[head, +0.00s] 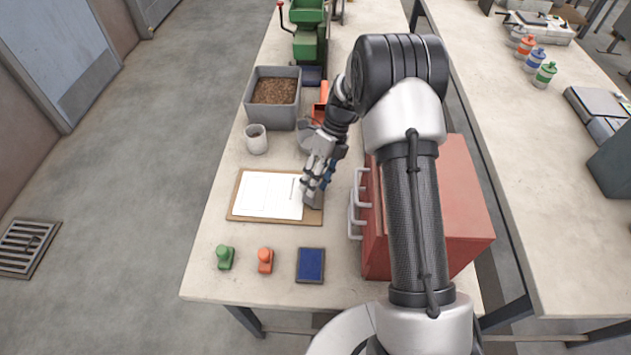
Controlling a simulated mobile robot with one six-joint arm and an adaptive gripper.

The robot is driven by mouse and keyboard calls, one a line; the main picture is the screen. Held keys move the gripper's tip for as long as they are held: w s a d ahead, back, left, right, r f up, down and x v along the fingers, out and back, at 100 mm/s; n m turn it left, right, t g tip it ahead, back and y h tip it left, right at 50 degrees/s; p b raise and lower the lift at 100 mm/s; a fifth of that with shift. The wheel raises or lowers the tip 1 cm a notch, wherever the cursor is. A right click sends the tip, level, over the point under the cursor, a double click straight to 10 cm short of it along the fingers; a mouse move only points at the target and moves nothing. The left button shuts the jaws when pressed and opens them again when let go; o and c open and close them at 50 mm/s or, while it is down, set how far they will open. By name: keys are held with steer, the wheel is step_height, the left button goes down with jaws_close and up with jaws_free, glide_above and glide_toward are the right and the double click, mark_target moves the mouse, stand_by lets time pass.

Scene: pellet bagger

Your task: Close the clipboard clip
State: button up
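The brown clipboard (234,212) lies flat on the near table with white paper (268,194) and a pen on it. A grey metal piece (312,199) at its right end looks like the clip. My gripper partly covers it, and I cannot tell whether the clip is raised or down. My gripper (308,186) is at the clipboard's right end, pointing down over the clip. Its fingertips are small and overlap the clip in this view, so their opening and any contact are unclear.
A red drawer cabinet (461,210) with grey handles stands right of the clipboard. A grey bin (268,115) of brown pellets and a cup (256,145) stand behind. A green stamp (225,258), orange stamp (265,261) and blue pad (310,265) lie in front.

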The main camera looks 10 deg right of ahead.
jaws_close()
stand_by(0.5)
